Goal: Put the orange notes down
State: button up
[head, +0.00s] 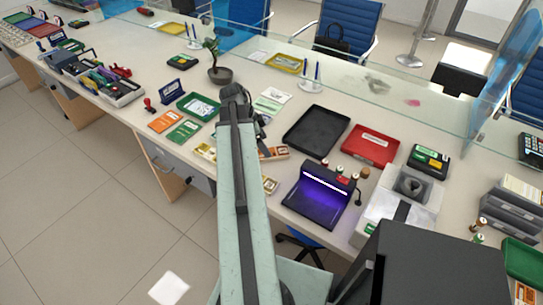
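My arm reaches forward over the counter (312,107), and my gripper (240,98) is at its far end, dark and seen from behind.
A green tray (181,103), an empty black tray (316,131) and a red tray (371,146) stand on the counter. A purple-lit device (317,194) is at the front edge. A potted plant (220,75) and a glass screen (345,70) stand behind.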

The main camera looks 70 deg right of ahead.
jog(key=b+x, duration=0.4)
jog(key=x, duration=0.1)
jog(key=shift+f+b, duration=0.2)
jog(key=shift+b, duration=0.1)
jog(key=shift+r, duration=0.2)
jog(key=c, duration=1.7)
notch_tip(320, 180, up, 10)
jog(key=p, duration=1)
jog(key=shift+r+p, duration=0.15)
jog(key=shift+p, duration=0.2)
